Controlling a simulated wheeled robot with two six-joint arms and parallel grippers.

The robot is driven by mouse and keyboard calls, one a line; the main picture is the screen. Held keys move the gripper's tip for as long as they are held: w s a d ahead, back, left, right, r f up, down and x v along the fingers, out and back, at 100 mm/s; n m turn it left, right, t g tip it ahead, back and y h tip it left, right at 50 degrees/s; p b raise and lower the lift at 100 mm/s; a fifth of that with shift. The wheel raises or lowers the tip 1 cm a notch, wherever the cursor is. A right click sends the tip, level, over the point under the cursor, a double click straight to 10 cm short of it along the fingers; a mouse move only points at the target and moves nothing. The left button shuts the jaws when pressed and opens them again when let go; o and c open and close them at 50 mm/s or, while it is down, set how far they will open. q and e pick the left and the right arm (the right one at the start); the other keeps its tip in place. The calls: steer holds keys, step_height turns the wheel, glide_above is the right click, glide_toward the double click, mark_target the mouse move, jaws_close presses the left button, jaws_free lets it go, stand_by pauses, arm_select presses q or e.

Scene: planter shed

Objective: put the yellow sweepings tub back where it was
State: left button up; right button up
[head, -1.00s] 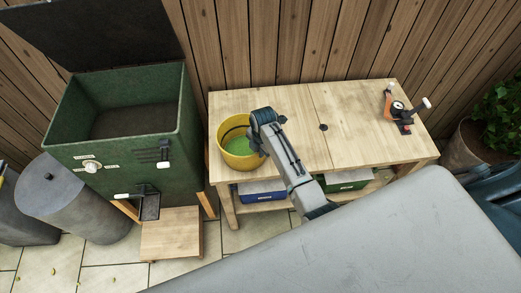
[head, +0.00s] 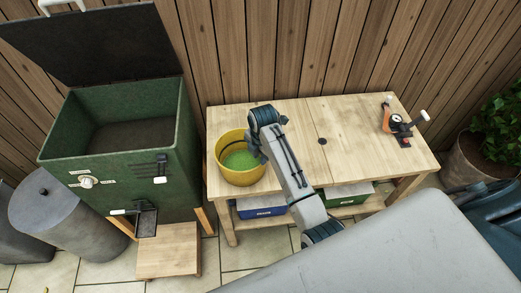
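The yellow tub (head: 240,176) is at the left end of the wooden bench (head: 357,140), upright or nearly so, with green material inside. It appears to rest on the bench top, but a small gap beneath it cannot be ruled out. My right gripper (head: 256,150) is at the tub's right rim, with my arm reaching in from the lower right. The wrist hides the fingertips, so I cannot see whether they grip the rim. My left gripper is not in view.
A green bin (head: 122,180) with its dark lid raised stands left of the bench, with a wooden step (head: 168,252) below. An orange-and-black tool (head: 397,127) is at the bench's right end. Blue (head: 262,207) and green (head: 345,194) boxes sit underneath. The bench middle is clear.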

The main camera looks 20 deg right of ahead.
steer(key=shift+s+r+b, duration=0.15)
steer(key=shift+r+b, duration=0.3)
steer(key=shift+r, duration=2.15)
